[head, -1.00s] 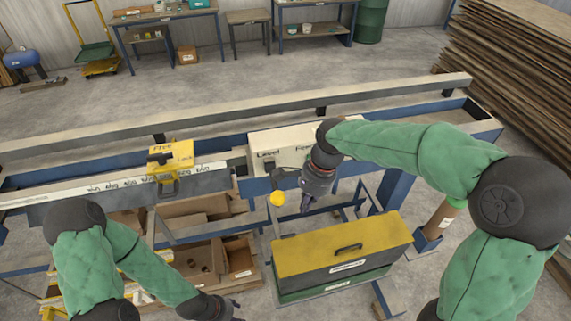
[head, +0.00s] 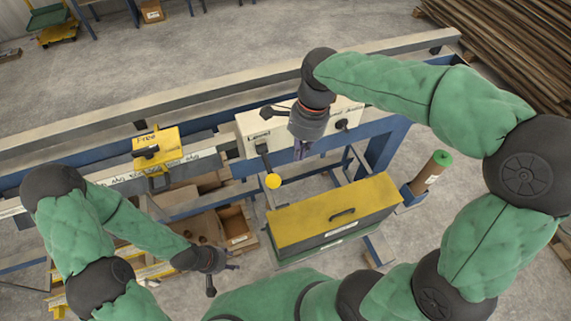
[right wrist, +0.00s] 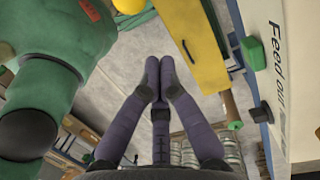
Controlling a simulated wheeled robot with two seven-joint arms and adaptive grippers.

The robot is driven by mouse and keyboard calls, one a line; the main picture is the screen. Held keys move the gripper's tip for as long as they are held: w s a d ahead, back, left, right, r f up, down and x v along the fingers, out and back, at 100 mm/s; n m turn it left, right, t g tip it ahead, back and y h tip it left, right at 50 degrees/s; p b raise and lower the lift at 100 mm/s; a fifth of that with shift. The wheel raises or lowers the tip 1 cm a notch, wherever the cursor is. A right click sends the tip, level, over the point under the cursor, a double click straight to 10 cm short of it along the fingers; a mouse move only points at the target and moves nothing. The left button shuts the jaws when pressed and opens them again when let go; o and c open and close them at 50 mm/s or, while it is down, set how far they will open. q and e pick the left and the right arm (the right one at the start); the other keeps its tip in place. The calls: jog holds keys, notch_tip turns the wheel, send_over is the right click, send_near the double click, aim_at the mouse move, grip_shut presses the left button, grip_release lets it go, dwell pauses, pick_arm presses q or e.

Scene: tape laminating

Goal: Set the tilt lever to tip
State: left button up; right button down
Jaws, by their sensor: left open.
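The tilt lever (head: 263,158) is a dark arm with a yellow ball knob (head: 272,181) at its end. It comes off the white panel (head: 349,107) below the word "Level" and points down and toward me. My right gripper (head: 301,152) hangs in front of the panel, just right of the lever and apart from it. My left gripper (head: 227,268) is low at the left, open, well away from the lever.
A yellow-topped box (head: 333,211) stands below the panel. A yellow lock block (head: 158,147) marked "Free" sits on the rail at left. A brown roll (head: 430,174) with a green end stands at right. Cardboard boxes (head: 237,226) lie under the bench.

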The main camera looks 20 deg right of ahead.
aim_at(269, 168)
jog(key=a+f, duration=0.2)
jog(key=f, duration=0.1)
jog(key=a+f, duration=0.1)
jog(key=shift+s+a+f, duration=0.2)
jog(key=shift+s+a, duration=0.05)
jog(key=shift+a, duration=0.05)
jog(key=shift+f+t+b, duration=0.7)
jog(key=shift+f+b, duration=0.25)
jog(key=shift+b, duration=0.15)
jog(key=shift+s+r, duration=0.1)
jog(key=shift+r, duration=0.1)
